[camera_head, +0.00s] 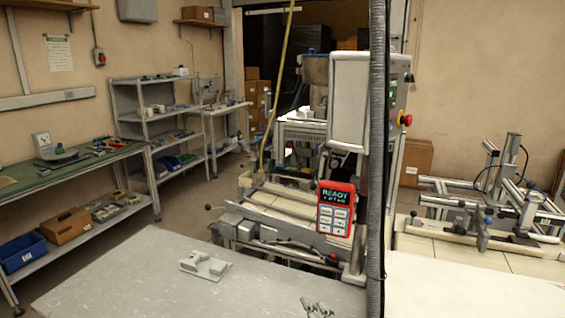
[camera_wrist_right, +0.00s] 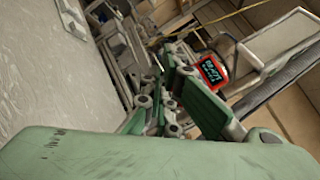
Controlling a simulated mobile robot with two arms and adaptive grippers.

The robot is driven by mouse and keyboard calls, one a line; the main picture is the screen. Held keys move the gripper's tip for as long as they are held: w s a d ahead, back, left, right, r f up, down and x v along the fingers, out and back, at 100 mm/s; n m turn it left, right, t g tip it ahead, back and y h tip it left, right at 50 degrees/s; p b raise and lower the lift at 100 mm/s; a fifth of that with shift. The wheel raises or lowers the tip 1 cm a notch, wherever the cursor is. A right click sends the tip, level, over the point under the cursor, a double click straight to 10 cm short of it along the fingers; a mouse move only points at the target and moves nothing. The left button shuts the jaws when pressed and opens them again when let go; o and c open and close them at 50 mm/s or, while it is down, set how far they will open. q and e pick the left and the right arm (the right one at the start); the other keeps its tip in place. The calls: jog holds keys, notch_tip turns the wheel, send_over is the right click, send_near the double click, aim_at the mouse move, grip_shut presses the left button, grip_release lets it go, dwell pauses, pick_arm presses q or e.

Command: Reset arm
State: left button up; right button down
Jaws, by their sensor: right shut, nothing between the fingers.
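My right gripper (camera_head: 318,306) shows at the bottom edge of the head view, over the pale table, with only its finger part in frame. In the right wrist view the green linkage fingers with grey pivots (camera_wrist_right: 163,92) are drawn together and hold nothing. The rest of my right arm is out of the head view. My left gripper is in neither view.
A pale grey table (camera_head: 120,285) spans the front, with a grey block-shaped part (camera_head: 205,265) on it. Behind stands a machine with a red READY panel (camera_head: 336,208). A green-topped bench (camera_head: 75,172) is at left. The table's left side is clear.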

jog(key=s+f+n+g, duration=0.2)
jog(key=s+f+n, duration=0.2)
jog(key=n, duration=0.1)
jog(key=s+d+f+n+g, duration=0.1)
jog(key=s+f+n+g, duration=0.2)
jog(key=f+n, duration=0.1)
jog(key=s+d+f+n+g+h, duration=0.1)
jog(key=s+f+n+g, duration=0.2)
jog(key=s+f+n, duration=0.1)
jog(key=shift+s+f+n, duration=0.35)
jog(key=shift+f+n, duration=0.25)
jog(key=shift+n, duration=0.2)
jog(key=s+d+f+n+g+h, duration=0.35)
jog(key=s+d+n, duration=0.2)
jog(key=s, duration=0.35)
jog(key=s+d+f+n+g+h, duration=0.2)
jog(key=s+d+f+n+g, duration=0.15)
jog(key=s+d, duration=0.4)
notch_tip(320, 180, down, 25)
jog(key=s+a+g, duration=0.1)
jog(key=s, duration=0.1)
jog(key=s+d+f+g, duration=0.1)
jog(key=s+d+f, duration=0.1)
jog(key=s+f, duration=1.4)
jog(key=shift+s+d+f+n, duration=0.3)
jog(key=shift+s+f+n, duration=0.05)
jog(key=shift+s+n, duration=0.1)
